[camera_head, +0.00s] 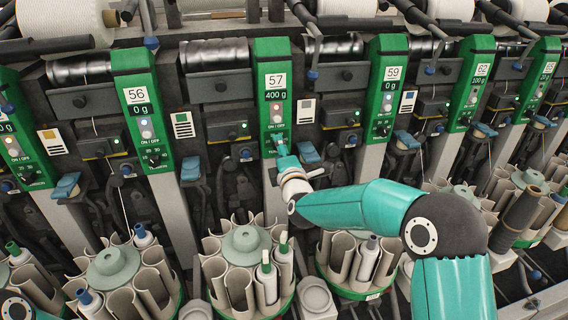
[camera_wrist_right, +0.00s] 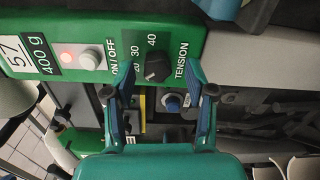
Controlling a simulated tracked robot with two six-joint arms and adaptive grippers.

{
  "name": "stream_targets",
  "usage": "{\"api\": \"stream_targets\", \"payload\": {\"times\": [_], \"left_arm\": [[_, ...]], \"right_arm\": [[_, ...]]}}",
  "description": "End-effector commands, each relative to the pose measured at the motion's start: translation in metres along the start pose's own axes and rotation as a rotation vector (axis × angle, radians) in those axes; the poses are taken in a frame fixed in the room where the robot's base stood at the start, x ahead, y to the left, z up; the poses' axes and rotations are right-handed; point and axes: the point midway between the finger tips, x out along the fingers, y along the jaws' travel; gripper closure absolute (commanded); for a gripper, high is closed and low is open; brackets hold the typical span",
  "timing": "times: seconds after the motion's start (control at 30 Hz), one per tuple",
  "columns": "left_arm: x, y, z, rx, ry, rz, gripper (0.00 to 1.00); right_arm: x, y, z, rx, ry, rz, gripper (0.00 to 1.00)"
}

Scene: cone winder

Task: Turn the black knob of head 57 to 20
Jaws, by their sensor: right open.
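Head 57 is a green panel (camera_head: 274,57) with a "57" label and a display reading 400 g. In the right wrist view the panel (camera_wrist_right: 190,43) lies on its side, and its black knob (camera_wrist_right: 157,68) shows beside the marks 20, 30, 40 and the word TENSION. Where the knob points is too small to tell. My right gripper (camera_head: 281,147) is at the lower part of this panel and hides the knob in the head view. In the wrist view its open fingers (camera_wrist_right: 160,76) lie on either side of the knob; I cannot tell whether they touch it. My left gripper is not in view.
A white button (camera_wrist_right: 90,60) and a red light (camera_wrist_right: 66,57) sit beside the knob. Neighbouring heads 56 (camera_head: 138,77) and 59 (camera_head: 391,55) stand either side. Round bobbin magazines (camera_head: 246,239) fill the space below. My right arm crosses the lower right.

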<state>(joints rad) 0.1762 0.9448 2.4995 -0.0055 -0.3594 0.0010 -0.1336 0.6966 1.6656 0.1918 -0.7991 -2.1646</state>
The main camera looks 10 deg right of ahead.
Motion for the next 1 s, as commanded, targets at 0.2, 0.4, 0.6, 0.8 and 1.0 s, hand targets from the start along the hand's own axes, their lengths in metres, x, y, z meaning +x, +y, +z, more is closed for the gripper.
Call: {"api": "stream_targets", "payload": {"times": [0.2, 0.4, 0.6, 0.8, 1.0], "left_arm": [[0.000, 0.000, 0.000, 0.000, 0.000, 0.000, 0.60], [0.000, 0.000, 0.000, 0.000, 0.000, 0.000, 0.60], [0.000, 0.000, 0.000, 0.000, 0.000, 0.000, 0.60], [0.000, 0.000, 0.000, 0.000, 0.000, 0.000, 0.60], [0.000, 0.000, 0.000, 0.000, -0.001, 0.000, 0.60]], "right_arm": [[-0.026, 0.001, 0.000, 0.000, 0.001, 0.001, 0.44], [-0.064, 0.000, 0.000, -0.001, 0.002, -0.002, 0.44], [-0.097, -0.001, -0.001, 0.000, 0.003, -0.001, 0.44], [-0.113, -0.002, -0.001, 0.000, 0.002, -0.002, 0.44], [-0.116, -0.002, -0.001, 0.000, 0.002, -0.002, 0.44]]}}
